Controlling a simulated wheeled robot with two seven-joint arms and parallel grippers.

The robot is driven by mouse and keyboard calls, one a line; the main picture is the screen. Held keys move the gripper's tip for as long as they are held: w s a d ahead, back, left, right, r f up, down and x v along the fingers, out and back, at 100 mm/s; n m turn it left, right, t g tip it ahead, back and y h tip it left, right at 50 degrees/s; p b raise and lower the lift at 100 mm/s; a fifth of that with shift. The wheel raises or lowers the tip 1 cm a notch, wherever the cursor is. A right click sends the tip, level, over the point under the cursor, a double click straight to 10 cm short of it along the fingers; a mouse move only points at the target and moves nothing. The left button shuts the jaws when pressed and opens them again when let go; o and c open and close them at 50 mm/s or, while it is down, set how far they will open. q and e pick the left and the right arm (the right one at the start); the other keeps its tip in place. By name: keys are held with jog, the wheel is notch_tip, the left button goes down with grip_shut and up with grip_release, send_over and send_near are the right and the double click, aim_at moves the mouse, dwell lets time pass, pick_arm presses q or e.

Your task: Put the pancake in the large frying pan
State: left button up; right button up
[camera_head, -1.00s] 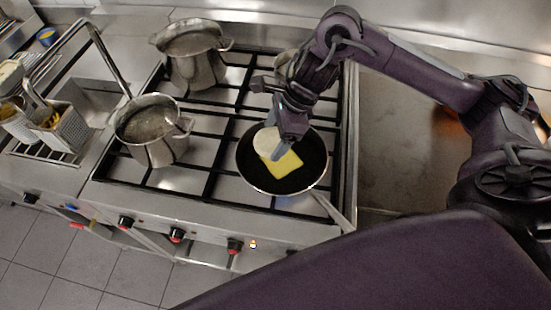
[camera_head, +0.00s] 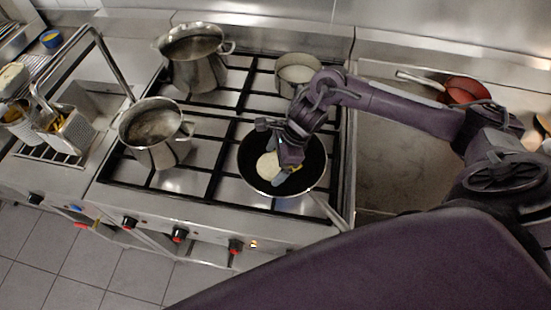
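The large black frying pan (camera_head: 312,180) sits on the front right burner of the stove, its handle pointing to the lower right. A pale round pancake (camera_head: 267,166) lies in it, left of centre, partly covered by my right gripper (camera_head: 285,176). My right gripper reaches down over the pan, its fingertips low beside the pancake. A small patch of yellow (camera_head: 294,167) shows at the fingers; most of that yellow piece is hidden. I cannot tell whether the fingers are shut on anything. My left gripper is out of view.
Steel pots stand on the stove at the back left (camera_head: 193,62), front left (camera_head: 155,135) and back right (camera_head: 298,74). A red pan (camera_head: 466,91) lies behind the flat steel surface (camera_head: 385,165) on the right. Fryer baskets (camera_head: 72,131) stand at the left.

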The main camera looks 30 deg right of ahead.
jog(key=shift+o, duration=1)
jog(key=shift+d+r, duration=0.1)
jog(key=shift+r, duration=0.05)
jog(key=b+v, duration=0.3)
jog(key=v, duration=0.8)
jog(key=shift+r, duration=0.35)
jog(key=shift+s+d+f, duration=0.1)
jog(key=shift+s, duration=0.05)
